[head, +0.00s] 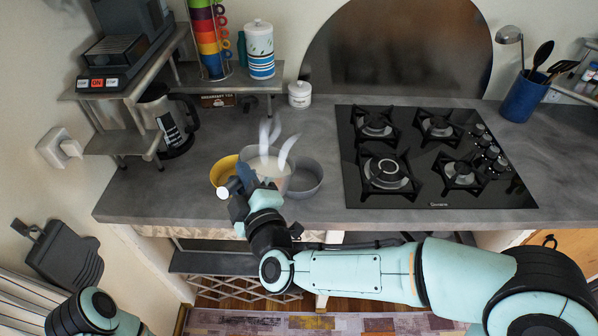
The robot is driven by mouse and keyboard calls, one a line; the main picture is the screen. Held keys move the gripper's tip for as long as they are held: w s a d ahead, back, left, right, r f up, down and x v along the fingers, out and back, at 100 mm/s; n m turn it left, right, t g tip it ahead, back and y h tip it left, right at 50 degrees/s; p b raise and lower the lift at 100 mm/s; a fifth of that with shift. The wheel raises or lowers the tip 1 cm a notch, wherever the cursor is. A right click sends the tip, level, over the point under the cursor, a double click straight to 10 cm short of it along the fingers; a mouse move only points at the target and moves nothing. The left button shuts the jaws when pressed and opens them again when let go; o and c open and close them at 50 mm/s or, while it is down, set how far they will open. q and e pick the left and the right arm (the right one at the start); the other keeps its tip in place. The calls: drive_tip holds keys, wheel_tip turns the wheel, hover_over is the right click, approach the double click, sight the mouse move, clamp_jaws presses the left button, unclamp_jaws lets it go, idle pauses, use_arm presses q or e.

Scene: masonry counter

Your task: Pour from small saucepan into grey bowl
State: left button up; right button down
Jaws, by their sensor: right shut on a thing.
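The small saucepan (270,162) is at the front left of the counter, with pale wisps of steam above it. My right gripper (247,184) reaches in from the front and is shut on the saucepan, near its handle side; the gripper and wrist hide the handle and the pan's lower front. The grey bowl (308,180) is just right of the saucepan, which overlaps its left part in the picture. I cannot tell whether the pan touches the bowl or counter. Only part of my left arm shows at the lower left; its gripper is out of view.
A yellow bowl (222,171) is close on the saucepan's left. A black gas hob (420,199) lies to the right. A coffee pot (173,128), a small white jar (300,94) and a blue utensil holder (523,100) stand farther back. Counter (130,195) is bare at left.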

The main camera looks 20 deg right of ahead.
drive_tip(key=shift+w+d+r, duration=0.15)
drive_tip(key=shift+w+d, duration=0.15)
drive_tip(key=shift+d, duration=0.05)
drive_tip(key=shift+m, duration=0.3)
